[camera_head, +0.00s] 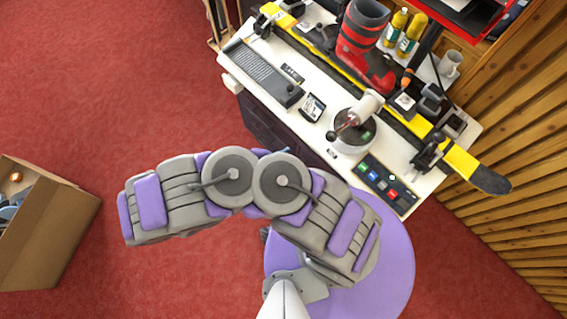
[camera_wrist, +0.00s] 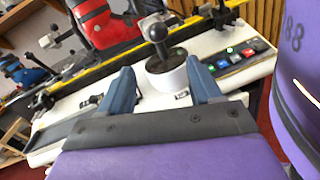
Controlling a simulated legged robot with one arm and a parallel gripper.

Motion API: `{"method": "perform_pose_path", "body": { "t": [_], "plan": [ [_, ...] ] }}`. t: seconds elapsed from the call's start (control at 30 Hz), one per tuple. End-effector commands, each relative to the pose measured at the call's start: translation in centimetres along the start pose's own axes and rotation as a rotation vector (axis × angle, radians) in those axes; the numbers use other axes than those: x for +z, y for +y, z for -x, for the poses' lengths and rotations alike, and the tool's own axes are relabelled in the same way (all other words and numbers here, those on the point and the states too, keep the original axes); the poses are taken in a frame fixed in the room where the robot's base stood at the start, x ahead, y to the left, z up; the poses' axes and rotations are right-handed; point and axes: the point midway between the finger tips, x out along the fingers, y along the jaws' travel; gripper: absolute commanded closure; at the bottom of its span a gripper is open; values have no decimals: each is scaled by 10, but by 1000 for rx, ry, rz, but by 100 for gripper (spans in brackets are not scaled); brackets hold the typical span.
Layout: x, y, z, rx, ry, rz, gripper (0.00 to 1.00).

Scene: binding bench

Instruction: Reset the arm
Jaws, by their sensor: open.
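My arm (camera_head: 240,190), grey and purple, is bent across the middle of the head view, in front of the bench's near edge. In the wrist view my gripper (camera_wrist: 160,66) has its two blue-grey fingers spread apart with nothing held between them. Beyond the fingers stands a white round device (camera_wrist: 168,75) with a dark top and a ball-ended lever. The fingers appear apart from it, though the exact gap is hard to judge. I cannot make out the fingers in the head view.
The white bench (camera_head: 311,140) carries a yellow ski (camera_head: 463,163), a red boot (camera_head: 362,45), the round device (camera_head: 352,138) and a button panel (camera_head: 386,184). A cardboard box (camera_head: 45,235) stands at left. Red carpet (camera_head: 120,75) is open between; a slatted wood wall (camera_head: 520,130) is right.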

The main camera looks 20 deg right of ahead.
Motion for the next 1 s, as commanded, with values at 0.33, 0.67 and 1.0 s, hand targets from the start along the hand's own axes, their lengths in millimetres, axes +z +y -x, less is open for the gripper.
{"method": "perform_pose_path", "body": {
  "t": [0.33,0.67,1.0],
  "plan": [
    [-1,-1,12,-2,3,1,36],
    [-1,0,11,-2,3,1,36],
    [15,9,2,-98,9,-68,36]
  ]
}}
